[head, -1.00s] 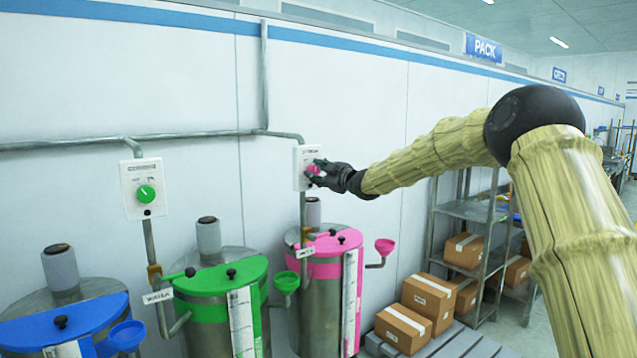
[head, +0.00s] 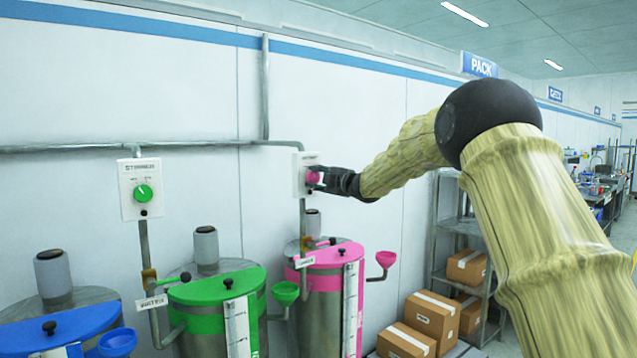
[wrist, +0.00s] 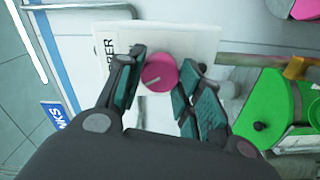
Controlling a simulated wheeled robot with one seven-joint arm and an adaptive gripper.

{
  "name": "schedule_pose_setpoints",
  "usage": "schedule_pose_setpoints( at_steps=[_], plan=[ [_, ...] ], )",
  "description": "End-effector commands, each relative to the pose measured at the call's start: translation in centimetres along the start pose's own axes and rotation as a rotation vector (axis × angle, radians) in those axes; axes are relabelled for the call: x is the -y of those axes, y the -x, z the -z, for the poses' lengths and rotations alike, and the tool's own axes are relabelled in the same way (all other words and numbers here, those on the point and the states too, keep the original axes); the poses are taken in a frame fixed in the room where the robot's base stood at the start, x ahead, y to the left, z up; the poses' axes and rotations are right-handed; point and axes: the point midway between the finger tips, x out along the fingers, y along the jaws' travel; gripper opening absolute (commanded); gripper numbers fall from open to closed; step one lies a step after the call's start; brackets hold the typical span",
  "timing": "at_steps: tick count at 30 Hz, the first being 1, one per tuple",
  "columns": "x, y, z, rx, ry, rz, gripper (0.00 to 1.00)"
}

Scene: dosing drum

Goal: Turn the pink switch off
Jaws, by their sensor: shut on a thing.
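The pink switch (head: 313,177) is a round knob on a white wall plate above the pink-lidded drum. In the wrist view the pink knob (wrist: 159,73) shows a pale pointer line lying aslant on its face. My gripper (head: 322,178) is at the plate, its fingers on either side of the knob. In the wrist view my gripper (wrist: 160,88) has its dark teal-padded fingers closed around the knob. The white plate (wrist: 200,40) carries dark lettering, partly covered by my fingers.
A green knob (head: 144,193) sits on a similar plate to the left. Drums with a pink lid (head: 330,255), a green lid (head: 215,287) and a blue lid (head: 60,328) stand below. Cardboard boxes (head: 432,312) and a grey shelf (head: 440,230) are at the right.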

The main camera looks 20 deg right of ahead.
Motion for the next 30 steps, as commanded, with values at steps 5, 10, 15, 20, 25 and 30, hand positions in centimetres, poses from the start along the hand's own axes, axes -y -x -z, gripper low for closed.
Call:
schedule_pose_setpoints(
  at_steps=[5, 10, 15, 20, 25, 30],
  plan=[
    [-0.1, 0.0, -0.1, 0.001, 0.005, -0.001, 0.12],
    [-0.1, 0.0, -0.1, 0.001, 0.004, -0.001, 0.12],
    [-0.1, 0.0, -0.1, 0.001, 0.004, -0.001, 0.58],
    [0.0, 0.0, 0.0, 0.0, 0.003, 0.0, 0.58],
    [0.0, 0.1, 0.0, 0.0, 0.003, 0.0, 0.58],
    [-0.1, 1.3, 0.0, 0.001, 0.003, 0.0, 0.58]
  ],
)
